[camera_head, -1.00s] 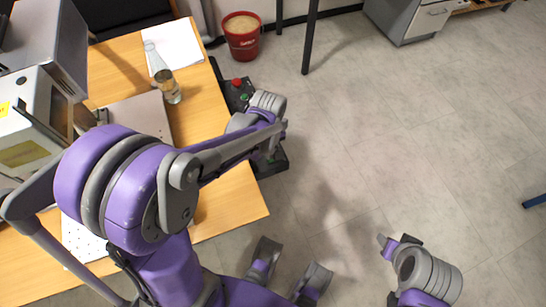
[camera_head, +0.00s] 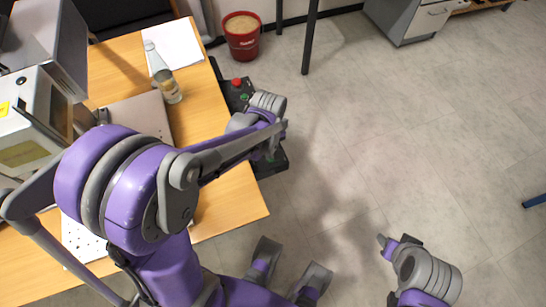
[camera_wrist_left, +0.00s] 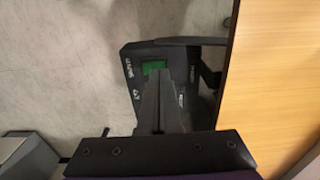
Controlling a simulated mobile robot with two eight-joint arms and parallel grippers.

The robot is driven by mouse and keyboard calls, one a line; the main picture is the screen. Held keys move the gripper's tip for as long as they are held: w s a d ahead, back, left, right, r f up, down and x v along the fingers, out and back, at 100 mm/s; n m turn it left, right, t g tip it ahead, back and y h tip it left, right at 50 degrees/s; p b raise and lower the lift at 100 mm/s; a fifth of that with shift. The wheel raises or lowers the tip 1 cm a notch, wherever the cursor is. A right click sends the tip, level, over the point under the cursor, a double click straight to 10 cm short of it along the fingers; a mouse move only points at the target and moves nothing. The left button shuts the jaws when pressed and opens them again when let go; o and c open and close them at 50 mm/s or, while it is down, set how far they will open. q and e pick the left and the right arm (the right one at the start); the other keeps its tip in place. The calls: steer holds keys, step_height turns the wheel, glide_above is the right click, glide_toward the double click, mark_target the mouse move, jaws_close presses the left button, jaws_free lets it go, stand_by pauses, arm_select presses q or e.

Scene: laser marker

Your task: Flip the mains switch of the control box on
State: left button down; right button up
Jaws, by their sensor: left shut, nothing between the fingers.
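The black control box (camera_head: 275,166) is at the right edge of the wooden table, with a red button (camera_head: 236,82) and a green button (camera_head: 244,97) on its far part. My left arm covers its middle. In the left wrist view the box (camera_wrist_left: 200,60) shows a green switch (camera_wrist_left: 154,67) between small white labels, too blurred to read surely. My left gripper (camera_wrist_left: 154,75) is shut and empty, its fingertips over the switch's lower part; I cannot tell whether they touch. The switch's position is unclear. My right gripper (camera_head: 388,244) is over the floor at lower right, its fingers mostly hidden.
A red bucket (camera_head: 243,45) and a grey cabinet (camera_head: 405,20) stand behind. Open floor lies to the right.

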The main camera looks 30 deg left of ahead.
arm_select(q)
steer(key=shift+f+b, duration=0.7)
steer(key=shift+f, duration=0.25)
stand_by(0.3)
steer(key=shift+r+p, duration=2.7)
steer(key=shift+r, duration=0.9)
steer(key=s+d+r+m+t+p, duration=0.1)
steer(key=s+r+m+t+p, duration=0.1)
steer(key=s+r+m, duration=0.3)
steer(key=s+d+r+m+t+p, duration=0.2)
steer(key=s+r+m+t+p, duration=0.1)
steer(key=r, duration=0.6)
steer(key=shift+s+d+r+m+p, duration=0.15)
steer(key=shift+s+m+p, duration=0.55)
steer(key=shift+s+m, duration=0.25)
